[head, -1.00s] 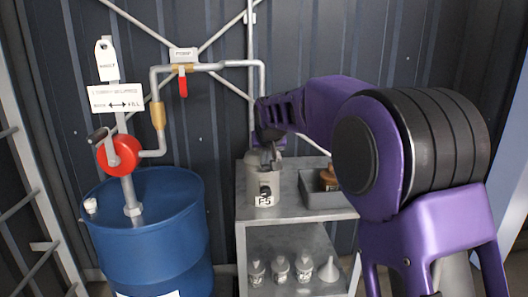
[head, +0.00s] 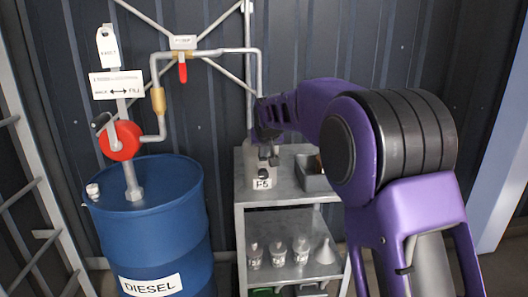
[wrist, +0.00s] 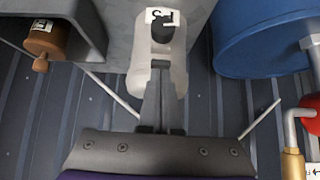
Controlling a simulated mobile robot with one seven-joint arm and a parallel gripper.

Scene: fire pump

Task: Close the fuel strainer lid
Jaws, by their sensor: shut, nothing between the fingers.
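My gripper fingers (wrist: 160,68) are together and empty, in front of the strainer body. I cannot tell whether they touch it. The lid cannot be made out clearly, nor its angle.
A blue diesel drum (head: 150,235) with a red hand pump (head: 121,141) stands left of the metal stand (head: 290,190). Several small bottles and a funnel (head: 325,251) stand on the lower shelf. Pipework runs above.

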